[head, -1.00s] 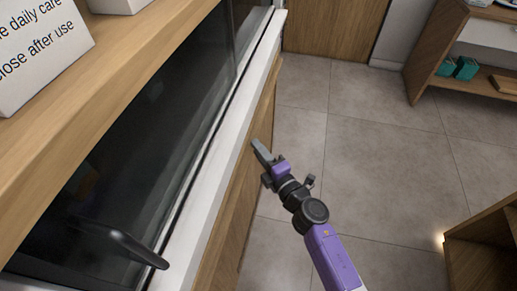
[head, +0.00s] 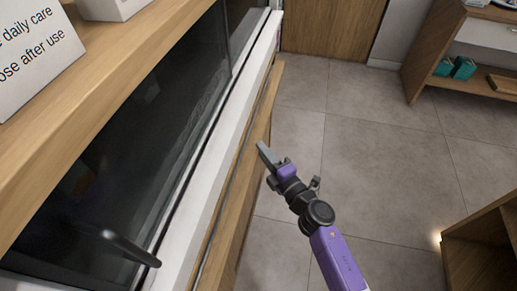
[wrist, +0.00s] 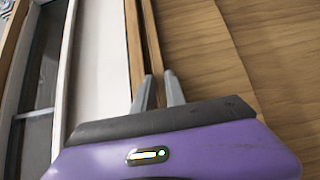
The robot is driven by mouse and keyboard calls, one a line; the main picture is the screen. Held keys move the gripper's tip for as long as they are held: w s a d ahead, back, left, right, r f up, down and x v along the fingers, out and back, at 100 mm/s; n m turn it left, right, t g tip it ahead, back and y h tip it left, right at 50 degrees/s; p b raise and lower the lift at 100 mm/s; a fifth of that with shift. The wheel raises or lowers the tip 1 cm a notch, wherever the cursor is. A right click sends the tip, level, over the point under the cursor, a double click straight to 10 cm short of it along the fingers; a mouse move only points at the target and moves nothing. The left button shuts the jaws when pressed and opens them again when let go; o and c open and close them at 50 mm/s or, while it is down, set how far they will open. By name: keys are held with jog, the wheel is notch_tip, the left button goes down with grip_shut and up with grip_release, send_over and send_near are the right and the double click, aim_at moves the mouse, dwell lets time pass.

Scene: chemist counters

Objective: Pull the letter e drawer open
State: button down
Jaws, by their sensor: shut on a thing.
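A wooden drawer front (head: 262,118) stands out from under the white counter edge (head: 222,165), with a narrow dark gap between them. The wrist view shows its wood face (wrist: 215,55) on the right and its thin top edge (wrist: 152,40) running up to my fingers. My gripper (head: 264,152) is at this top edge in the head view. In the wrist view my gripper (wrist: 158,90) has one finger on each side of the edge, shut on it. No letter on the drawer face is in sight, and the drawer's inside is hidden.
A dark glass case (head: 130,140) fills the left, with a black handle (head: 125,245) at its lower end. A white sign (head: 35,60) stands on the wooden top. The tiled floor (head: 375,150) on the right is clear up to low wooden shelves (head: 480,240).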

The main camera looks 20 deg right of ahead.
jog(key=s+d+p, duration=0.4)
jog(key=s+d, duration=0.7)
jog(key=d, duration=0.4)
jog(key=shift+f, duration=0.1)
jog(key=c, duration=1.4)
grip_release()
jog(key=shift+o, duration=0.2)
jog(key=s+d+b, duration=0.1)
jog(key=s, duration=0.6)
jog(key=shift+s+d, duration=0.15)
jog(key=shift+s, duration=0.2)
